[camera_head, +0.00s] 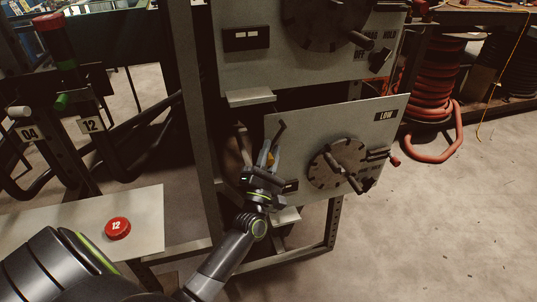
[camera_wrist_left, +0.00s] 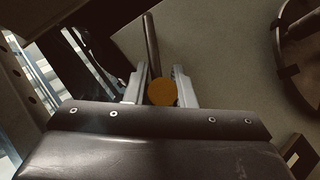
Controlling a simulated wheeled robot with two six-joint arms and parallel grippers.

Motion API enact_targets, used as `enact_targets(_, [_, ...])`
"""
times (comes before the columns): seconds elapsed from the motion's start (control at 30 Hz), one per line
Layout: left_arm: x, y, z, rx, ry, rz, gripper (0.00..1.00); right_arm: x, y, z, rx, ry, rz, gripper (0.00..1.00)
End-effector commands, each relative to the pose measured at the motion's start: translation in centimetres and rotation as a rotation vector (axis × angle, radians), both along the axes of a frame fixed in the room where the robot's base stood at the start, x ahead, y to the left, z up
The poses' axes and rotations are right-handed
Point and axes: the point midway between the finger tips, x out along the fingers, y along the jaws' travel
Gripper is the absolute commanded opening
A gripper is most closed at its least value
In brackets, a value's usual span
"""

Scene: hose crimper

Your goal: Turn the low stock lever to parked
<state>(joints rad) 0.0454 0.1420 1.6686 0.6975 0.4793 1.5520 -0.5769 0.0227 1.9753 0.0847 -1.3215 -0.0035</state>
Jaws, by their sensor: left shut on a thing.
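The panel marked LOW (camera_head: 296,128) stands tilted in the lower part of the metal frame. The low stock lever, a dark rod (camera_head: 281,130), shows near the panel's left edge; in the left wrist view the rod (camera_wrist_left: 151,45) runs up and away from the fingers. A round orange end (camera_wrist_left: 162,92) sits between the fingers, with a little orange also showing in the head view. My left gripper (camera_head: 270,163) is shut on the lever at this orange part. The lever's pivot and any parked mark cannot be made out. My right gripper is not in view.
A dark dial (camera_head: 333,174) with handles is on the LOW panel, right of my gripper. Another panel (camera_head: 280,72) with a dial is above. A red button marked 12 (camera_head: 117,228) lies on a pale surface at left. Red hose (camera_head: 432,80) is coiled at right; floor there is clear.

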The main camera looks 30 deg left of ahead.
Motion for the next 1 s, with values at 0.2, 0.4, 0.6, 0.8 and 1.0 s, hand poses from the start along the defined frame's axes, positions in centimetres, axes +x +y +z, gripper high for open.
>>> enact_targets(0.2, [0.2,-0.2,-0.5,0.005,0.018,-0.004,0.00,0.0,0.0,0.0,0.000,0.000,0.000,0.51])
enact_targets(0.4, [0.2,-0.2,-0.3,0.004,0.014,-0.005,0.42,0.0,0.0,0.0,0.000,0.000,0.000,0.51])
enact_targets(0.6, [0.1,-0.1,-0.2,0.004,0.011,-0.005,0.42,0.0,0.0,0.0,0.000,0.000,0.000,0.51])
enact_targets(0.8, [-0.5,-0.2,-0.7,0.001,0.011,-0.003,0.42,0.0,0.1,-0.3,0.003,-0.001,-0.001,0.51])
enact_targets(1.0, [-3.5,-1.0,-2.9,0.000,0.012,-0.003,0.42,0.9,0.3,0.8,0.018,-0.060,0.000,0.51])
